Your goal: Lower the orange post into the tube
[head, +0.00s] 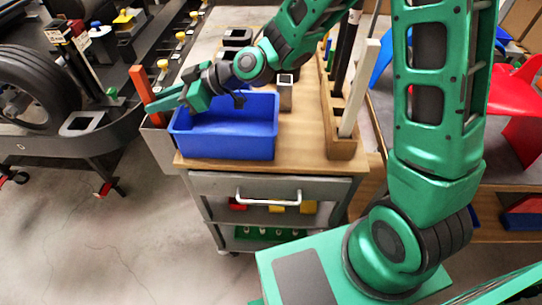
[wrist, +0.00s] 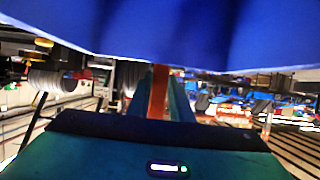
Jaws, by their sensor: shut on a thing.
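The orange post (head: 141,84) is near upright, tilted slightly, at the left end of the cart beside the blue bin. My gripper (head: 154,104) is shut on its lower part; the post's top sticks up above the fingers. In the wrist view the orange post (wrist: 159,92) shows between the two green fingers. A grey square tube (head: 286,94) with an open top stands on the cart, right of the blue bin and apart from the post. A grey square piece with a dark opening (head: 82,124) sits on the kart stand at left. I cannot tell which is the task's tube.
The blue bin (head: 228,148) stands on the wooden cart top (head: 305,130), under my forearm and gripper. A wooden rack (head: 341,146) with upright rods stands at its right. A black tyre (head: 38,88) and kart stand are at left. Bare floor lies in front.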

